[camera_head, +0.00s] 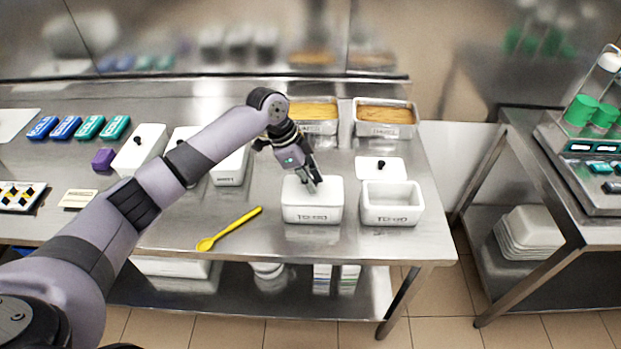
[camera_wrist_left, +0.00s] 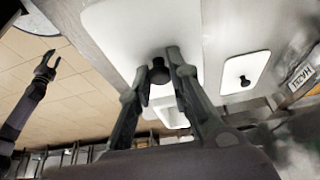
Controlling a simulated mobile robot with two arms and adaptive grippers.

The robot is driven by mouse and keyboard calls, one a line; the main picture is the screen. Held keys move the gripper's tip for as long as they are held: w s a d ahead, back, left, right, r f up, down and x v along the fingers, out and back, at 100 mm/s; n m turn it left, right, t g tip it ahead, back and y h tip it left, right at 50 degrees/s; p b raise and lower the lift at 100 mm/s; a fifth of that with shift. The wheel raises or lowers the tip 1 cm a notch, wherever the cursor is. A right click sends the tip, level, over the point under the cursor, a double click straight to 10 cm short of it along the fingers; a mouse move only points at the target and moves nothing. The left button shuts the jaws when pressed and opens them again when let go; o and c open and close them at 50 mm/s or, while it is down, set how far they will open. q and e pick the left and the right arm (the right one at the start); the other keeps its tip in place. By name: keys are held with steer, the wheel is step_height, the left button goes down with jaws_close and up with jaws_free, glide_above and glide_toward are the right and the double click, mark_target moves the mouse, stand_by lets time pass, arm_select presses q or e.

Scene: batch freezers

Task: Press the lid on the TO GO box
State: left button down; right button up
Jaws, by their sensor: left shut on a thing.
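A white TO GO box (camera_head: 312,214) stands near the table's front edge with a white lid (camera_head: 328,187) on top. From here I cannot tell whether the lid is fully seated. My left gripper (camera_head: 312,184) comes down over it from above. In the left wrist view, its fingers (camera_wrist_left: 160,72) are shut on the lid's black knob (camera_wrist_left: 159,70), and the white lid (camera_wrist_left: 120,35) spreads around it. My right gripper (camera_wrist_left: 46,67) shows only in the left wrist view, open and empty, away over the floor.
An open white box (camera_head: 391,216), also marked TO GO, stands to the right, with a knobbed lid (camera_head: 381,168) behind it. A yellow spoon (camera_head: 229,229) lies to the left. Two filled tubs (camera_head: 384,130) stand at the back. The table's right edge is close.

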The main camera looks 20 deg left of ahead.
arm_select(q)
steer(key=shift+f+p, duration=0.15)
steer(key=shift+p, duration=0.5)
stand_by(0.9)
stand_by(0.4)
steer(key=c, duration=1.4)
jaws_free()
steer(key=shift+o, duration=0.5)
steer(key=o, duration=0.4)
steer(key=shift+c, duration=0.2)
steer(key=shift+r+p, duration=3.45)
steer(key=shift+r, duration=0.05)
